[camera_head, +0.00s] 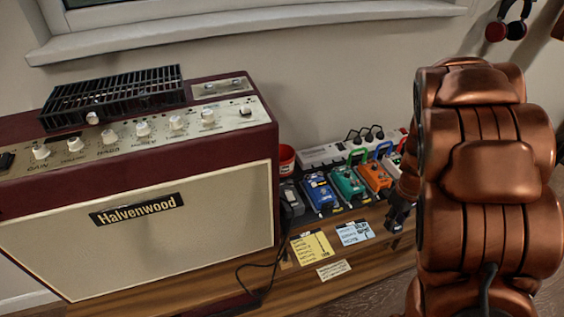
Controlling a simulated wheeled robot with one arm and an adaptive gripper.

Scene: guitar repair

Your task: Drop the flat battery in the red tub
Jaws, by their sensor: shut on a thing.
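The red tub (287,160) stands on the board behind the amplifier's right edge, left of the white power strip. Its left side is hidden by the amplifier. My gripper (400,213) is a small dark shape at the right, mostly hidden behind my copper arm. It is over the right part of the board, well to the right of the tub. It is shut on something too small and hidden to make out. I cannot pick out the flat battery in this view.
The big amplifier (150,215) fills the left. Pedals, including a blue one (320,192) and a green one (347,184), stand right of the tub, before the power strip (330,153). Paper notes (312,247) lie in front. A black cable (262,275) trails by the amplifier.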

